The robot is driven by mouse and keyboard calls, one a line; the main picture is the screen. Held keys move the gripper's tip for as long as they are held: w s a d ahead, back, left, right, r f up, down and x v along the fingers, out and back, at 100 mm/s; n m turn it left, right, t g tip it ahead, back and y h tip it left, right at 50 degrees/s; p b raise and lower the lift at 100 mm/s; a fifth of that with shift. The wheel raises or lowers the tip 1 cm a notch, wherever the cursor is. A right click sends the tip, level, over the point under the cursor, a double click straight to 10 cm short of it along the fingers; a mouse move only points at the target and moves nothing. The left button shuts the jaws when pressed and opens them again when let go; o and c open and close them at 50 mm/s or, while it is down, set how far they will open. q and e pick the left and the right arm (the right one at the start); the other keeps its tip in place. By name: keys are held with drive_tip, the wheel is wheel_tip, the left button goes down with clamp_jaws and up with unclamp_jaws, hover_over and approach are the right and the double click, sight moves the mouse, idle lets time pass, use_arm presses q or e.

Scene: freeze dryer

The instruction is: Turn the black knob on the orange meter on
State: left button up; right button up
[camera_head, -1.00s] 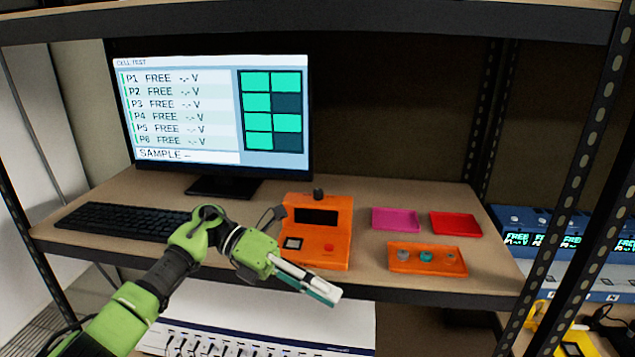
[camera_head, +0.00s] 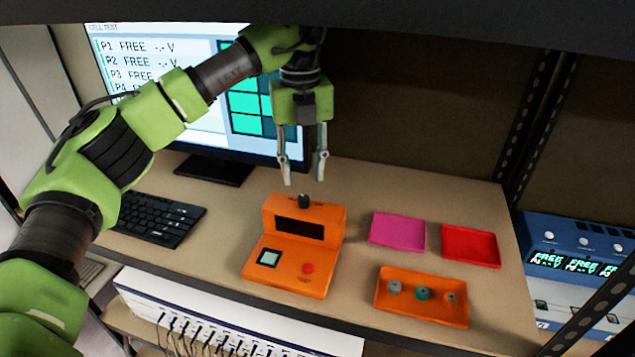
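The orange meter (camera_head: 289,271) stands on the shelf in front of the monitor. Its dark display window is on the sloped face, with a pale square and a red button below. The black knob (camera_head: 304,200) sits upright on the meter's top edge. My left gripper (camera_head: 303,182) points down above and slightly behind the knob, in the picture just over it. Its two fingers are apart with nothing between them. The fingertips look clear of the knob; the exact height gap is hard to tell. My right gripper is not in view.
An orange tray (camera_head: 381,300) with small round parts, a pink tray (camera_head: 398,247) and a red tray (camera_head: 485,261) lie right of the meter. The monitor (camera_head: 109,71) and keyboard (camera_head: 160,219) are left. A shelf board (camera_head: 450,28) hangs overhead.

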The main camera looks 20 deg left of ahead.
sight(304, 197)
use_arm(q)
drive_tip(key=f, duration=0.2)
drive_tip(key=p, duration=0.1)
drive_tip(key=shift+s+a+f, duration=0.1)
drive_tip(key=shift+s+f, duration=0.15)
drive_tip(key=shift+f, duration=0.15)
wheel_tip(304, 197, down, 2)
drive_tip(key=shift+w+f+p, duration=0.1)
drive_tip(key=shift+w+p, duration=0.05)
drive_tip(key=shift+p, duration=0.15)
drive_tip(key=shift+f, duration=0.55)
clamp_jaws()
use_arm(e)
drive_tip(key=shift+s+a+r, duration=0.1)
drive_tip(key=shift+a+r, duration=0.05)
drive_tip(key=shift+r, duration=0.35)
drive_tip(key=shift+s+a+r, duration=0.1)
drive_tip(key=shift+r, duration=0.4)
